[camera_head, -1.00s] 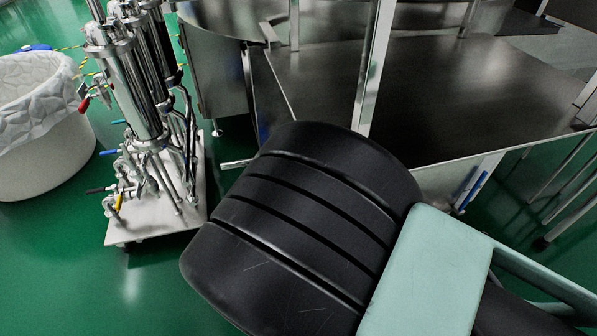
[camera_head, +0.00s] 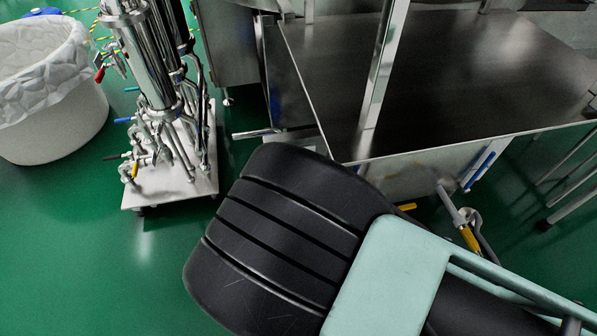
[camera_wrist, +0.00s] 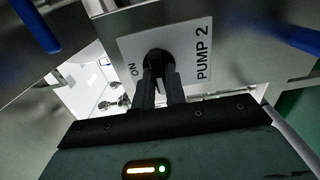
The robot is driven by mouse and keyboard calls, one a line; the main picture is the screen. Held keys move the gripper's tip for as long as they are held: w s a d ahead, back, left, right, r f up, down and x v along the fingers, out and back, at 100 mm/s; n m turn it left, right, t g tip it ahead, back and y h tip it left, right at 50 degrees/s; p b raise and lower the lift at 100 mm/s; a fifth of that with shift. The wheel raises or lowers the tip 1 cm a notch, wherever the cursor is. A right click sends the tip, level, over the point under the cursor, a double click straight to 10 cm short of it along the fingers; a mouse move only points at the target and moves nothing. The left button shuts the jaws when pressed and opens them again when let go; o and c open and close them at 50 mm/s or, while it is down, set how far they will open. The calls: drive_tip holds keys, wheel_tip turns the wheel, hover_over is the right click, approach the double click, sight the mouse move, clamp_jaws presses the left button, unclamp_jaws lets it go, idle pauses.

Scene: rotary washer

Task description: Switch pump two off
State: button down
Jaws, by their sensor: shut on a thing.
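The PUMP 2 switch plate (camera_wrist: 205,35) is a pale panel, tilted in the wrist view, lettered "PUMP 2" with "ON" at the left of the knob. A black rotary knob (camera_wrist: 153,57) sits on the plate. My gripper (camera_wrist: 158,72) has its two dark fingers shut on this knob. The fingers hide part of the knob, and I cannot clearly tell which mark it points to. The gripper and the switch do not show in the head view.
Blue handles (camera_wrist: 38,25) flank the plate on the metal panels. In the head view, a steel tank bench (camera_head: 450,70) fills the upper right, a wheeled pump stand (camera_head: 175,185) and a lined white bin (camera_head: 60,125) stand left. Green floor is clear at lower left.

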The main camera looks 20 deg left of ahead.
drive_tip(key=c, duration=1.4)
unclamp_jaws()
drive_tip(key=shift+c, duration=0.2)
drive_tip(key=p+v, duration=0.4)
drive_tip(key=v, duration=1.3)
drive_tip(key=shift+s, duration=0.2)
